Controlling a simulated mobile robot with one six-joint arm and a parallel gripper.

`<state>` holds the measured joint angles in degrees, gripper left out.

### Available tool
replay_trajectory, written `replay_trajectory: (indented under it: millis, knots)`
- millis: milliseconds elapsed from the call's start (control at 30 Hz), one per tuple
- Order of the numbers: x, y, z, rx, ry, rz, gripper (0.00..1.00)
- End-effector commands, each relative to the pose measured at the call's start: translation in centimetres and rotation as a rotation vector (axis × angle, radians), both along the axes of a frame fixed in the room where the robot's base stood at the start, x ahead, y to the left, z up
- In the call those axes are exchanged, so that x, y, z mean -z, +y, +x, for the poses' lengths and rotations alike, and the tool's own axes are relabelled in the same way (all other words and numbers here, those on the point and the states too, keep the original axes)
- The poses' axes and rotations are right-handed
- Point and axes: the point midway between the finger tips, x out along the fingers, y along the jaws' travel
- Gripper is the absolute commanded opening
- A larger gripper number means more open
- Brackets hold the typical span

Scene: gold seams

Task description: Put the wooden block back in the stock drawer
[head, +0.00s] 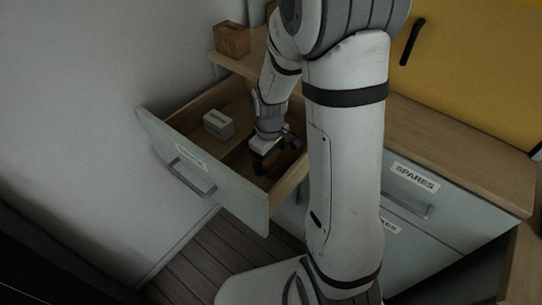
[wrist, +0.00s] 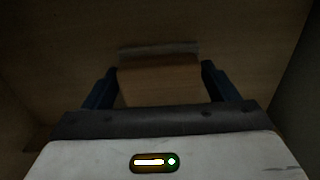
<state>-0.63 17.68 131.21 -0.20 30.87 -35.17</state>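The stock drawer (head: 238,190) is pulled open in the head view, at left of centre. My gripper (head: 270,163) reaches down inside it, near its right side. In the wrist view the wooden block (wrist: 160,82) lies between the two dark fingers of my gripper (wrist: 160,66), lined up with them and close against both. My gripper appears shut on it. In the head view the block is hidden by my gripper. Whether the block touches the drawer floor cannot be told.
A pale box (head: 218,124) sits in the drawer, left of my gripper. A brown wooden block-like object (head: 231,40) stands on the counter behind. Closed drawers, one labelled SPARES (head: 415,177), are at the right. The drawer walls stand close around my gripper.

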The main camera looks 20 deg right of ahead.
Motion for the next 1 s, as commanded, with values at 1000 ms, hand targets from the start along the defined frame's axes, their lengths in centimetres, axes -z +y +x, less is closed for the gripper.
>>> replay_trajectory:
  millis: [1000]
  knots:
    - [-9.8,0.1,0.0,-0.002,-0.004,0.001,0.98]
